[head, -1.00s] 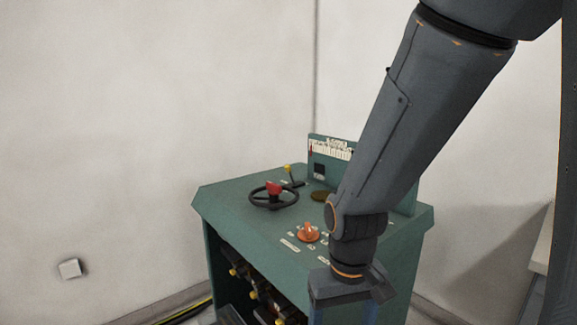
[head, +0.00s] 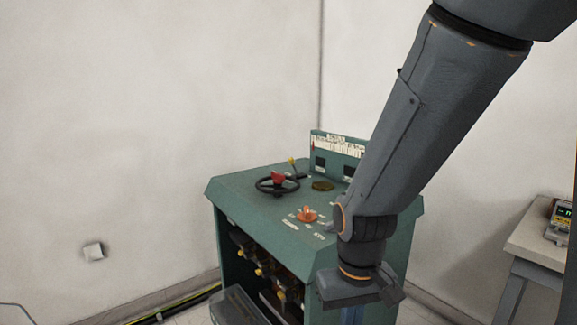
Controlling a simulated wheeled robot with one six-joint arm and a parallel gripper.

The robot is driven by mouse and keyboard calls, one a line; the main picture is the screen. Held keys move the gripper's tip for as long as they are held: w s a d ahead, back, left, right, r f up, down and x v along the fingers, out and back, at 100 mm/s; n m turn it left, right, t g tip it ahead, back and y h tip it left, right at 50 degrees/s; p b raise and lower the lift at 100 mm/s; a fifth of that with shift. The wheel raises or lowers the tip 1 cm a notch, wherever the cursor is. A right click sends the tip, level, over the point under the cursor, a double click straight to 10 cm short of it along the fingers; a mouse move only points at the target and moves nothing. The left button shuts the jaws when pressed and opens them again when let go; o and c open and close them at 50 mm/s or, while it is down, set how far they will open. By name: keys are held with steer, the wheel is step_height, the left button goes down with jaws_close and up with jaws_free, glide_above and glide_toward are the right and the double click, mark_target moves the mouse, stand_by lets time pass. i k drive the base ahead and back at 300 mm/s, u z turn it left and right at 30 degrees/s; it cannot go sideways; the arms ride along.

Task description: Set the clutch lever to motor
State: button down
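The green control console (head: 250,195) stands in the middle of the view. A short lever with a yellow knob (head: 292,161) rises at the back of its top, behind a black handwheel (head: 277,185) with a red part at its centre. An orange rotary knob (head: 307,214) sits nearer the front, with small white labels around it. Which control is the clutch lever cannot be read from the labels. My gripper (head: 352,312) points down in front of the console's right side, apart from these controls. Its fingers run out of the bottom edge, so its opening is hidden.
A grey side table (head: 545,240) with a small meter (head: 560,222) stands at the right. Bushings with yellow parts (head: 262,270) fill the console's open front. A grey box (head: 238,305) is low in front. Walls stand behind; cables run along the left floor edge.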

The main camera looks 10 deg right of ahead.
mark_target(291, 160)
steer(key=z, duration=0.05)
steer(key=k, duration=0.1)
steer(key=z, duration=1.05)
steer(key=i, duration=0.65)
steer(key=u, duration=1.65)
